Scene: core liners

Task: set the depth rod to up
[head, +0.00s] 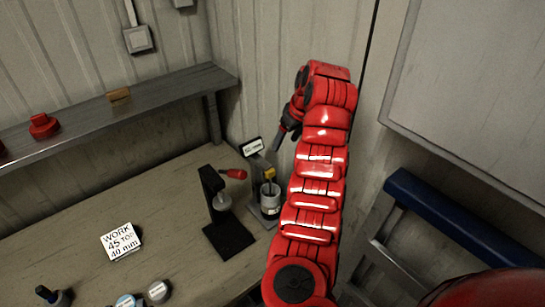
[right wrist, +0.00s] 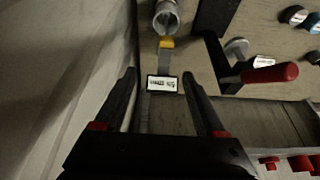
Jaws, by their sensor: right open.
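I cannot tell for sure which part is the depth rod. A stand with a small display plate (head: 253,147) has a yellow piece (head: 270,174) above a metal cylinder (head: 270,200). In the right wrist view the display plate (right wrist: 162,84) appears between my open fingers, with the yellow piece (right wrist: 166,43) and cylinder (right wrist: 167,15) beyond. My right gripper (head: 283,137) is open and empty, above and right of the display plate; its fingers also show in the wrist view (right wrist: 158,75). My left gripper is out of view.
A black stand with a red-handled lever (head: 234,173) stands just left. A white work card (head: 121,241) and several small round items lie on the bench (head: 60,225). A shelf (head: 110,112) with red parts runs above. A wall is close at right.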

